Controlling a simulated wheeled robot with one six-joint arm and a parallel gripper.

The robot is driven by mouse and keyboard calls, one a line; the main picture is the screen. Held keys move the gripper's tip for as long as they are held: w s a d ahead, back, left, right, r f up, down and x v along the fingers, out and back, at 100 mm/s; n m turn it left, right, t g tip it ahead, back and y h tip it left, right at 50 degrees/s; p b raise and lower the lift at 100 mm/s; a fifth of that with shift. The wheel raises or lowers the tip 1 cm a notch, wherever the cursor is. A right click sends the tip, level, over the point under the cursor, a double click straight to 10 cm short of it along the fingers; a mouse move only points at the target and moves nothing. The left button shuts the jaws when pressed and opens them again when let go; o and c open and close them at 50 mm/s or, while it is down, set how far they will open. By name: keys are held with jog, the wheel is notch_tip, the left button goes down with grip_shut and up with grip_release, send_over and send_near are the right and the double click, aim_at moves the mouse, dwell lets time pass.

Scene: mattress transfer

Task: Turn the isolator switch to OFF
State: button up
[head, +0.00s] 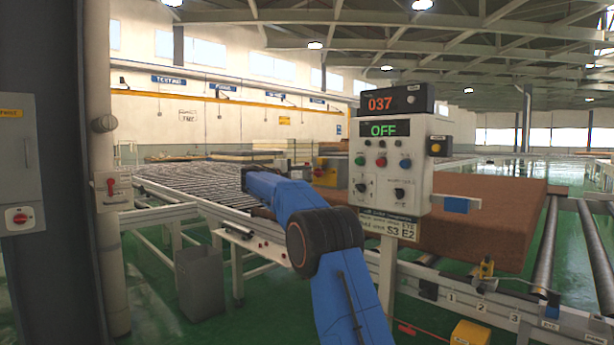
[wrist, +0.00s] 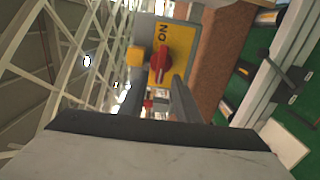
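The isolator switch shows in the wrist view as a red rotary knob (wrist: 160,64) on a yellow plate (wrist: 183,42) marked ON. The picture is turned sideways, and the handle lies roughly along the line toward the word ON. My gripper (wrist: 156,86) is open and empty, its two dark fingers apart with the knob ahead of and between their tips. I cannot tell whether a finger touches it. In the head view a small yellow box (head: 325,171) with a red part stands just beyond the end of my blue arm; it looks like the same switch.
A control panel (head: 392,205) with displays reading 037 and OFF stands right of my arm. A brown mattress block (head: 485,215) lies behind it on rollers. A grey bin (head: 200,283) stands on the floor.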

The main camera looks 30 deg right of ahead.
jog(key=v, duration=1.6)
jog(key=shift+a, duration=0.2)
